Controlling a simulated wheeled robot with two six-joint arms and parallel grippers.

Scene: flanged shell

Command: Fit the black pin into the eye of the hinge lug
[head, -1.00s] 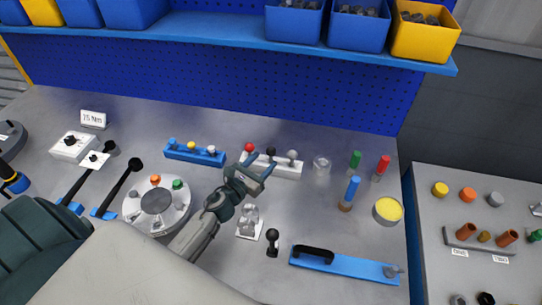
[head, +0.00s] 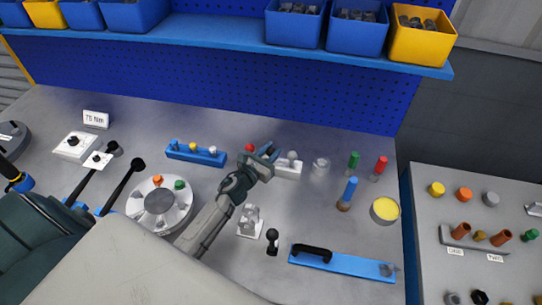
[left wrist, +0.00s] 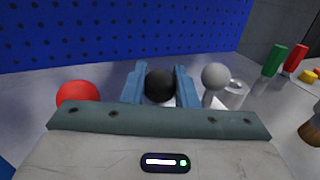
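The black pin shows as a dark ball head (left wrist: 160,85) in the left wrist view, between a red and a grey ball head. It stands at the white rack (head: 288,170). My left gripper (head: 271,151) is at the rack, with its two blue fingers (left wrist: 161,84) on either side of the black head, close against it. In the head view the gripper hides the black pin, and its shank is hidden. A grey bracket, seemingly the hinge lug (head: 250,215), stands on a white plate nearer me; its eye is too small to make out. My right gripper is not clearly in view.
Red (left wrist: 77,92) and grey (left wrist: 215,76) ball heads flank the fingers closely. A clear cup (head: 320,166) stands right of the rack. A black-knobbed post (head: 272,240) stands near the lug. A blue bar with a black handle (head: 340,263) lies in front.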

